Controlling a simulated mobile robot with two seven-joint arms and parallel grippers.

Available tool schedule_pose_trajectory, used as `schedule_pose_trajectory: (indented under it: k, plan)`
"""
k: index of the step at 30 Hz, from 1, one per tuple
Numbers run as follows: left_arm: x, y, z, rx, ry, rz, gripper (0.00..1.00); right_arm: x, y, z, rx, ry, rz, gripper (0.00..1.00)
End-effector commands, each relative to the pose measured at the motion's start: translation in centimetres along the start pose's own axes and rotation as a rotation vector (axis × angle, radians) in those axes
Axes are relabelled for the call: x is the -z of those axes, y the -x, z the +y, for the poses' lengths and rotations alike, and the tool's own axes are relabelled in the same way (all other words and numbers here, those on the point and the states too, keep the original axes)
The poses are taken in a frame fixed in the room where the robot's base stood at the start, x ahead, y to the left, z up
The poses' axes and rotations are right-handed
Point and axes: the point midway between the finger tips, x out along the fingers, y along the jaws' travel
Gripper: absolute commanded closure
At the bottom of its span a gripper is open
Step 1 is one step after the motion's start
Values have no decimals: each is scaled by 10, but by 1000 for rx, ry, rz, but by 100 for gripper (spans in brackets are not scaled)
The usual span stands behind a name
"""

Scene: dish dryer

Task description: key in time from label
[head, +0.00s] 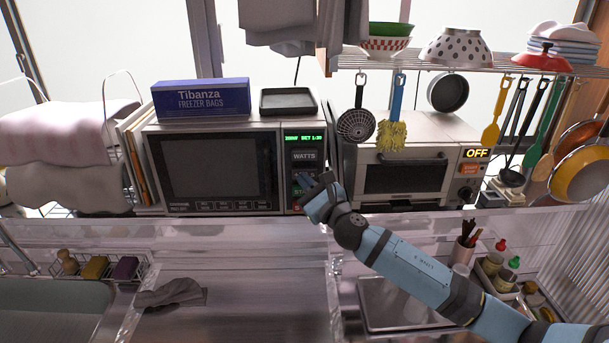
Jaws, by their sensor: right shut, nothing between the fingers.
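The microwave (211,164) stands on the shelf at centre left, its dark door shut. A "WATTS" button (304,156) sits below the display. A label with a time is not readable here. My left gripper is not in view.
A blue freezer bags box (202,97) and a dark tray (288,101) lie on the microwave. A toaster oven (408,174) with an "OFF" display stands to the right, utensils hanging before it. A crumpled grey cloth (172,293) lies on the counter below.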

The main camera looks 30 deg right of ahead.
Motion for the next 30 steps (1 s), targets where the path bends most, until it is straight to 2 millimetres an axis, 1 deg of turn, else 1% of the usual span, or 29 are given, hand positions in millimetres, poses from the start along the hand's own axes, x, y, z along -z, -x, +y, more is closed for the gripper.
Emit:
schedule_pose_trajectory:
  k: [18, 30]
  plan:
    - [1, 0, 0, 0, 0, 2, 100, 0, 0, 0, 0, 0, 0, 100]
    - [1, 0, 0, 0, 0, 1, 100, 3, -7, -4, 0, 0, 0, 100]
